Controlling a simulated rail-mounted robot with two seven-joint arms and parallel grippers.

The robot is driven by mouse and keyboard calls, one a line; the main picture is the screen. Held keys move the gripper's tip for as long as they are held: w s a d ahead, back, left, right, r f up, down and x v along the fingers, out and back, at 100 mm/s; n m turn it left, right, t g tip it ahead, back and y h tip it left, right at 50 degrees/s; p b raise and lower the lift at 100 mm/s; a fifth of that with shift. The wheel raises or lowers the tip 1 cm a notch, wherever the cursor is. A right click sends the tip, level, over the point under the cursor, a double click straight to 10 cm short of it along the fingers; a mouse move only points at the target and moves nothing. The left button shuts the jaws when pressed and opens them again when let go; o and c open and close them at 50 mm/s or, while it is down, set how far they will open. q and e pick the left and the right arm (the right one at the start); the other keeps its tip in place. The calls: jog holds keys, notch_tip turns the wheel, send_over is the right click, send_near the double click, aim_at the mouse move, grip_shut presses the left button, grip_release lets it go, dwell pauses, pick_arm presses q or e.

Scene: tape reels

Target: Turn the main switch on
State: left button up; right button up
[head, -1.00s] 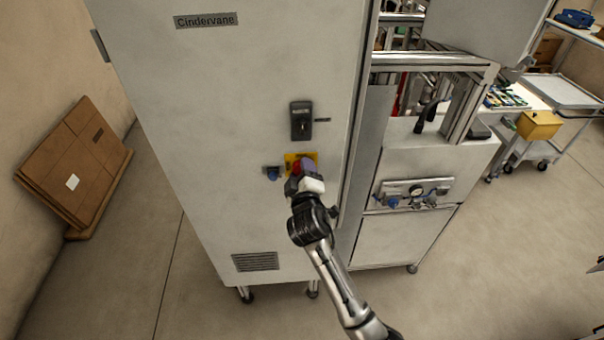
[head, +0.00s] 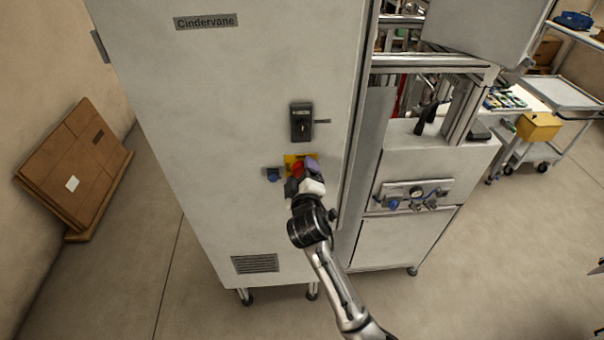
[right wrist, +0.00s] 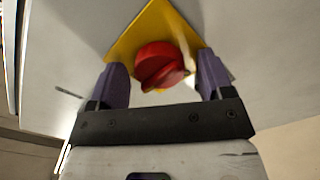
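The main switch is a red rotary knob (head: 297,169) on a yellow plate (head: 290,159), set on the front of the tall grey cabinet. In the right wrist view the red knob (right wrist: 160,66) sits between my two purple fingers, in front of the yellow plate (right wrist: 143,30). My right gripper (right wrist: 162,85) is open, with a gap on each side of the knob. In the head view the right gripper (head: 303,170) covers part of the knob and plate. My left gripper is not in view.
Flat cardboard (head: 75,170) leans on the left wall.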

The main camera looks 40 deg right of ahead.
jog(key=b+v, duration=0.1)
jog(key=v, duration=1.2)
jog(key=shift+s+a, duration=0.2)
jog(key=shift+s, duration=0.15)
dwell(0.4)
